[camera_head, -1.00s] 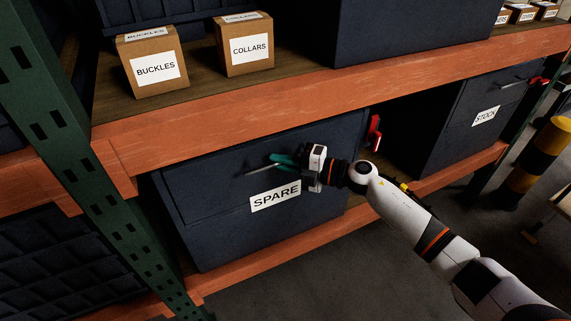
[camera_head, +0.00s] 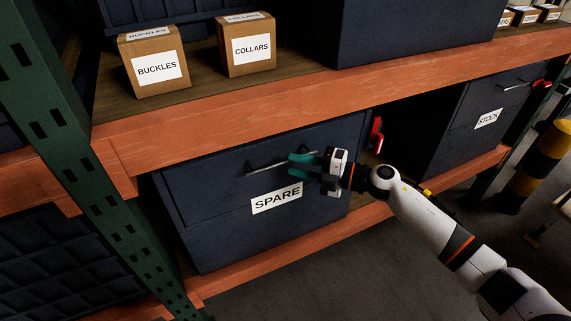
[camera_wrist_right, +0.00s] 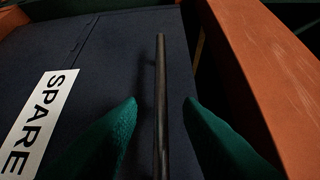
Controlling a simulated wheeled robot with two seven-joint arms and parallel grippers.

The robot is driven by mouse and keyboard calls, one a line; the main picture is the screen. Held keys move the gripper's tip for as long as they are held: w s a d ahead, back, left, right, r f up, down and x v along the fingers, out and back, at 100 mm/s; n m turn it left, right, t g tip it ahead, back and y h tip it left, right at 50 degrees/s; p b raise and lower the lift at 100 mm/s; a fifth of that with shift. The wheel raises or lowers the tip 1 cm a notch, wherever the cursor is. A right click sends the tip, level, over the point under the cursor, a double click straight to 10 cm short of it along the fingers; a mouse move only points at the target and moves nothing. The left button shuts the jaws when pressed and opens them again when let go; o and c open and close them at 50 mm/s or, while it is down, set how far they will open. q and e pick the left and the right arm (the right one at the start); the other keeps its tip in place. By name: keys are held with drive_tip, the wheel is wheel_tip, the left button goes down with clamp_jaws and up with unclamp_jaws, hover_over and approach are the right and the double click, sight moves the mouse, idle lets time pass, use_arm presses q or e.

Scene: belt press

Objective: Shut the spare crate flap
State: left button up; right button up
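The spare crate (camera_head: 230,235) stands on the lower shelf, its white SPARE label (camera_head: 277,198) facing me. Its flap (camera_head: 205,175), the upper front panel, stands upright and looks about flush with the front. A thin bar handle (camera_head: 268,167) crosses the flap. My right gripper (camera_head: 300,159), with teal fingers, is at the right part of the handle. In the right wrist view the handle (camera_wrist_right: 161,90) runs between the two parted fingertips (camera_wrist_right: 161,100), with a gap on each side. The flap (camera_wrist_right: 105,50) and label (camera_wrist_right: 40,122) also show there. My left gripper is not in view.
An orange shelf beam (camera_head: 300,95) runs just above the crate. A green post (camera_head: 85,160) stands at the left. A STOCK crate (camera_head: 465,135) with a red latch is at the right. BUCKLES (camera_head: 155,65) and COLLARS (camera_head: 246,48) boxes sit above.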

drive_tip(key=b+v, duration=0.1)
drive_tip(key=v, duration=0.6)
drive_tip(key=shift+s+d, duration=0.15)
drive_tip(key=shift+d, duration=0.2)
